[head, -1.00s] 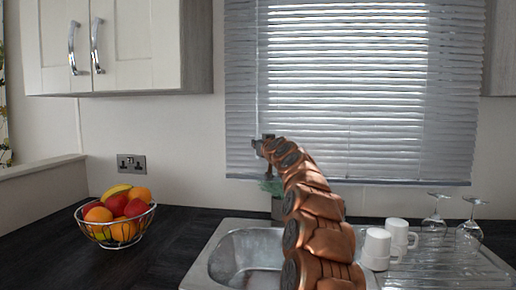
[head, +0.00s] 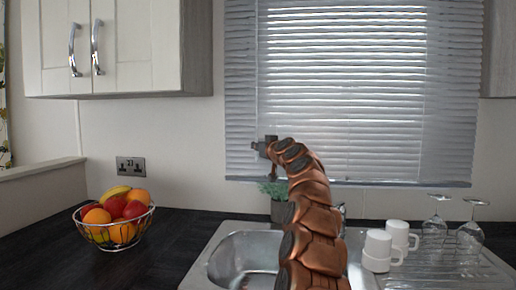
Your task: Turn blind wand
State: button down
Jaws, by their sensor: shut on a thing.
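The window blind (head: 345,90) hangs over the sink with its slats level. Its thin wand (head: 257,70) runs down near the blind's left side. My gripper (head: 258,146) is at the wand's lower part, in front of the blind's lower left, and is shut on the wand. The fingers are small and dark here, so their exact hold is hard to see. My copper-coloured arm reaches up to it from the bottom of the view.
A sink (head: 222,262) lies below, partly hidden by my arm. A potted plant (head: 280,208) stands behind it. White mugs (head: 377,250) and upturned glasses (head: 469,238) stand on the right. A fruit bowl (head: 117,234) is on the left counter. A cupboard (head: 140,45) hangs upper left.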

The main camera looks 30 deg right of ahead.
jog(key=shift+d+r+n+y, duration=0.1)
jog(key=shift+r+n+y, duration=0.15)
jog(key=shift+n+y, duration=0.15)
jog(key=shift+r+n+y, duration=0.15)
jog(key=shift+n+y, duration=0.15)
jog(key=shift+y, duration=0.4)
dwell(0.6)
jog(key=c, duration=1.5)
grip_release()
jog(key=shift+f, duration=0.2)
jog(key=shift+s, duration=5.95)
